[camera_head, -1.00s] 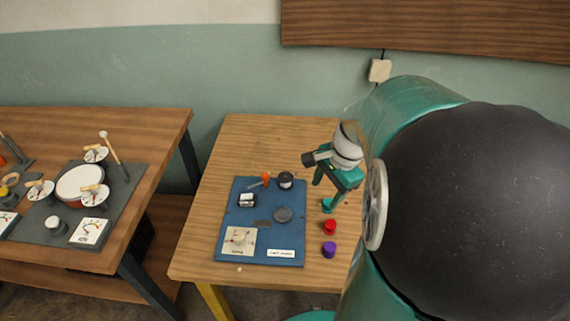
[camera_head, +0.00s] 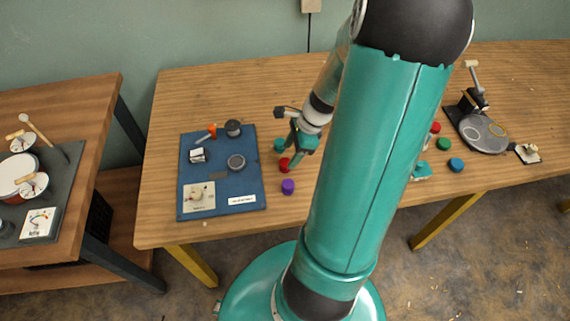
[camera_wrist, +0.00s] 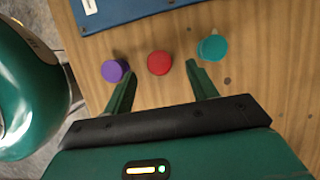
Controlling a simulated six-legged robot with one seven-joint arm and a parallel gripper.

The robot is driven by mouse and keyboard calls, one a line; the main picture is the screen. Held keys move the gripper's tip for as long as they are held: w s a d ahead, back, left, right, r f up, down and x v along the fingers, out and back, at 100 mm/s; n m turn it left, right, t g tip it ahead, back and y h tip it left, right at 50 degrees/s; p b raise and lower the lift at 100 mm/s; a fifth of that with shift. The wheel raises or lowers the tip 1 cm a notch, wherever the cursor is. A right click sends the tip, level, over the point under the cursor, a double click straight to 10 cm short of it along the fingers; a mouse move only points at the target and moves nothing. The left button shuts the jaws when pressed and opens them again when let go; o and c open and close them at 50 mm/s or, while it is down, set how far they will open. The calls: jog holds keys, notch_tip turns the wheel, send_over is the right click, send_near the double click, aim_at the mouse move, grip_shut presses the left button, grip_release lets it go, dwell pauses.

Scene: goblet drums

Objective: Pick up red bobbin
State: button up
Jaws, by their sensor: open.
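The red bobbin (camera_head: 284,164) stands on the wooden table just right of the blue mat, between a teal bobbin (camera_head: 279,145) and a purple bobbin (camera_head: 288,187). In the wrist view, the red bobbin (camera_wrist: 160,63) shows in the gap at the fingertips, with the purple bobbin (camera_wrist: 114,70) left of it and the teal one (camera_wrist: 212,47) right of it. My gripper (camera_wrist: 161,70) is open and empty, with its fingers spread wider than the red bobbin. In the head view, my gripper (camera_head: 297,152) is close by the red bobbin. Its exact height above the table is unclear.
The blue mat (camera_head: 220,176) holds small parts and a card. The purple and teal bobbins sit close beside my fingers. More coloured bobbins, such as a green one (camera_head: 443,144), and a dark round stand (camera_head: 482,133) are at the right. Bare table lies behind the mat.

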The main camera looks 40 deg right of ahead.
aim_at(285, 162)
jog(key=x, duration=0.5)
jog(key=shift+f, duration=0.15)
jog(key=c, duration=1)
jog(key=shift+c, duration=0.2)
